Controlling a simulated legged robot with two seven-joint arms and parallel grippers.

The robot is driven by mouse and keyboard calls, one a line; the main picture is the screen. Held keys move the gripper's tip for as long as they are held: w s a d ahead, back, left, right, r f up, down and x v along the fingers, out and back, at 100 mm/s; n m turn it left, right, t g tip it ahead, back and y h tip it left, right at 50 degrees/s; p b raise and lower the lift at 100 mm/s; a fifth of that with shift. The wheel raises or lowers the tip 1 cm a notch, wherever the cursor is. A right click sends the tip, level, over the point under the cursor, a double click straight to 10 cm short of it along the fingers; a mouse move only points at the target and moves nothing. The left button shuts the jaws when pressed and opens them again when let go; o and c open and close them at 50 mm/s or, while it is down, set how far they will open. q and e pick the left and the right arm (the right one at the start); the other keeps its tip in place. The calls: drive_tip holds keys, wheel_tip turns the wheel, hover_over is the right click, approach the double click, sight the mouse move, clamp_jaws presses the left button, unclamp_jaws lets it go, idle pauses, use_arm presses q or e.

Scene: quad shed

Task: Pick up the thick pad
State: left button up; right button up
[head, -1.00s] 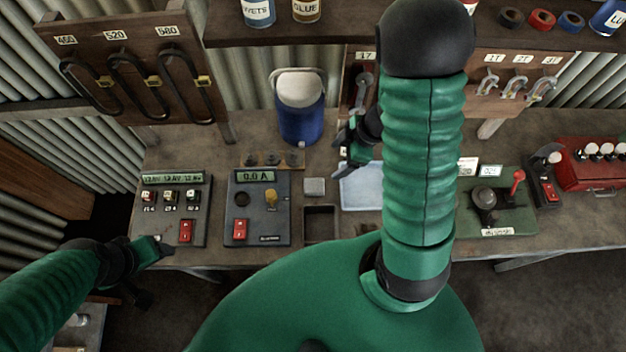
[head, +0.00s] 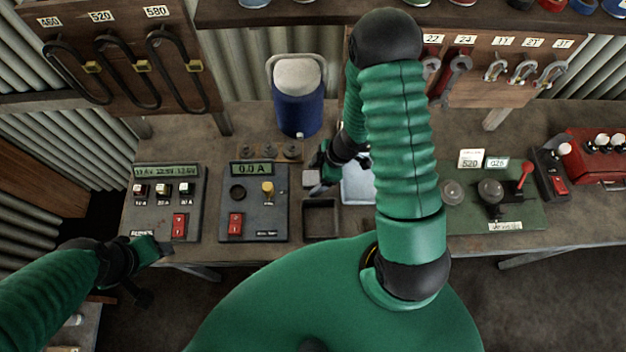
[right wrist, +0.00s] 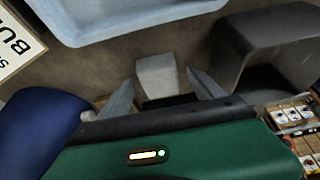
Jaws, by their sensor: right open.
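The thick pad, which I take to be the small pale grey block (head: 310,178), lies on the workbench behind a dark open bin. My right gripper (head: 321,183) is open at its right side, partly covering it. In the right wrist view the block (right wrist: 157,74) shows between and slightly beyond the two spread fingertips (right wrist: 162,82). I cannot tell whether a finger touches it. My left gripper (head: 163,248) is at the bench's front edge, far left of the block; its opening is not clear.
The dark bin (head: 321,234) stands in front of the block and a pale blue tray (head: 357,190) to its right. A blue canister (head: 298,112) stands behind. A meter box (head: 255,205) is close on the left. My right arm hides part of the bench.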

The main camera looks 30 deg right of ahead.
sight(314, 178)
drive_tip(key=shift+w+f, duration=0.1)
drive_tip(key=shift+f, duration=0.1)
drive_tip(key=shift+c, duration=0.3)
drive_tip(key=c, duration=1.5)
wheel_tip(314, 178, up, 18)
drive_tip(key=p, duration=0.7)
